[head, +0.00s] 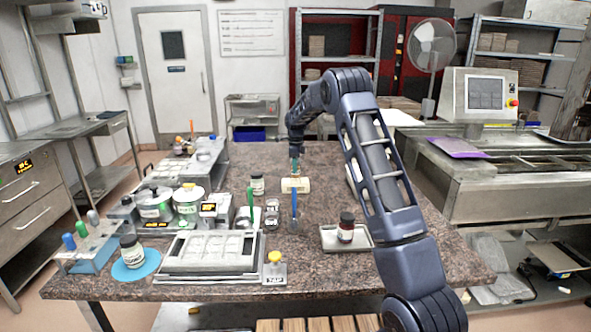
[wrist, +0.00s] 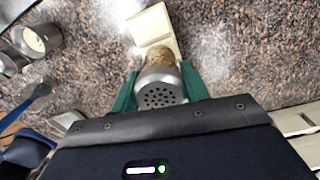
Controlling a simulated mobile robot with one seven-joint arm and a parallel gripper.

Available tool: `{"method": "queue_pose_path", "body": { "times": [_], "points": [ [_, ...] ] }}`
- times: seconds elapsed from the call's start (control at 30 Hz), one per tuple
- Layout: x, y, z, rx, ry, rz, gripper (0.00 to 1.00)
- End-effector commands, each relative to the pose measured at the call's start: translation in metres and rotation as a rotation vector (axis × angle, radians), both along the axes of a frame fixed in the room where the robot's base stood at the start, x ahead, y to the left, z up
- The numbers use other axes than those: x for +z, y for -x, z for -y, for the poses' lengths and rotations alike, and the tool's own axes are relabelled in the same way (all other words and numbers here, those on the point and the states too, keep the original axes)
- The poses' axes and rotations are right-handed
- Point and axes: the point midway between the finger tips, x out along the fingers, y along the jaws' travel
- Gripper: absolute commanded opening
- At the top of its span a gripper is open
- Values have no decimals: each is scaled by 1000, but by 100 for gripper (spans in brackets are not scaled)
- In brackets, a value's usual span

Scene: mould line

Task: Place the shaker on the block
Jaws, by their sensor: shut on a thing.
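The shaker (wrist: 160,90) has a grey perforated metal cap and a brownish body. My gripper (wrist: 158,92) is shut on it, with green fingers on both sides of the cap. The cream block (wrist: 150,24) lies on the table beyond the cap in the wrist view, and the shaker's lower end overlaps its near part. In the head view the block (head: 296,185) is near the middle of the table, with my gripper (head: 295,170) right above it. I cannot tell whether the shaker touches the block. The shaker's base is hidden.
A tray (head: 330,238) holds a red-brown jar (head: 346,227) at front right. The table behind the block is clear.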

Motion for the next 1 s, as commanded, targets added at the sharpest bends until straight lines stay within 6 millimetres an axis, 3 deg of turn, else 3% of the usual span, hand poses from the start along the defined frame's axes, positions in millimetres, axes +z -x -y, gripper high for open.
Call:
{"method": "queue_pose_path", "body": {
  "times": [0.13, 0.5, 0.53, 0.63, 1.0],
  "points": [
    [-16, 0, 0, 0, -1, 1, 20],
    [-19, 0, 0, 1, 0, 1, 20],
    [-20, 0, 0, 0, 0, 1, 47],
    [-19, 0, 0, 0, 0, 1, 67],
    [-15, 0, 0, 0, -1, 2, 67]
  ]
}}
